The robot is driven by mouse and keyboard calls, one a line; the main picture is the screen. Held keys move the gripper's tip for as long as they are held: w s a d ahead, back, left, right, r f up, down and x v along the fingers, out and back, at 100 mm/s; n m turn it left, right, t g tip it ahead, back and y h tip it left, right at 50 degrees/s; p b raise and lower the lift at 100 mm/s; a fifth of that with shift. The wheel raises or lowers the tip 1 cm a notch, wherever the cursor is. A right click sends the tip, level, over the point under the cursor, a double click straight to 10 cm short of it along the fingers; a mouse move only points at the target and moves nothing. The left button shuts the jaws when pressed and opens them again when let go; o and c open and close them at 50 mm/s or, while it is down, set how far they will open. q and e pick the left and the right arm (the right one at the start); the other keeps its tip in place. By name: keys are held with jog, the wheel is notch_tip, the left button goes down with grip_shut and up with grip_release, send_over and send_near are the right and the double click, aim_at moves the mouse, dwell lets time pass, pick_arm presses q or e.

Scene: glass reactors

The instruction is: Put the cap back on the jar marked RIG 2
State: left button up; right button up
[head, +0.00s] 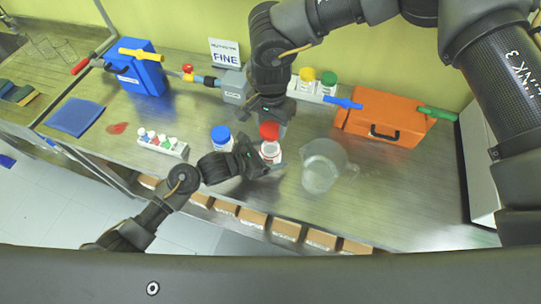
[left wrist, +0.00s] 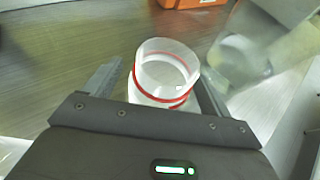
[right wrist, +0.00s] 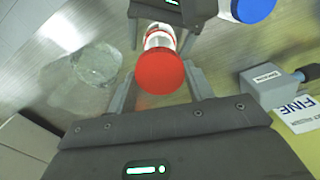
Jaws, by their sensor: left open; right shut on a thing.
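The red cap (right wrist: 160,72) is between the fingers of my right gripper (head: 269,118), which is shut on it. In the head view the cap (head: 269,131) is just above a clear jar (head: 271,153) with a red band; I cannot tell whether they touch. The jar's label is not readable. In the left wrist view the jar (left wrist: 165,75) stands between the fingers of my left gripper (head: 260,160), which is open around it. The right wrist view also shows my left gripper's fingers either side of the jar (right wrist: 159,38).
A blue-capped jar (head: 221,138) stands close left of the jar. A clear glass beaker (head: 322,166) stands to the right. A rack of small vials (head: 162,144) is at left. An orange case (head: 383,118) and a grey block (head: 236,87) stand at the back.

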pick_arm(q)
jog(key=c, duration=1.4)
jog(key=shift+c, duration=0.2)
pick_arm(e)
send_over(271, 155)
jog(key=w, duration=0.3)
jog(key=shift+s+f, duration=0.2)
jog(key=shift+f, duration=2.35)
jog(key=shift+f, duration=0.85)
jog(key=shift+f, duration=0.5)
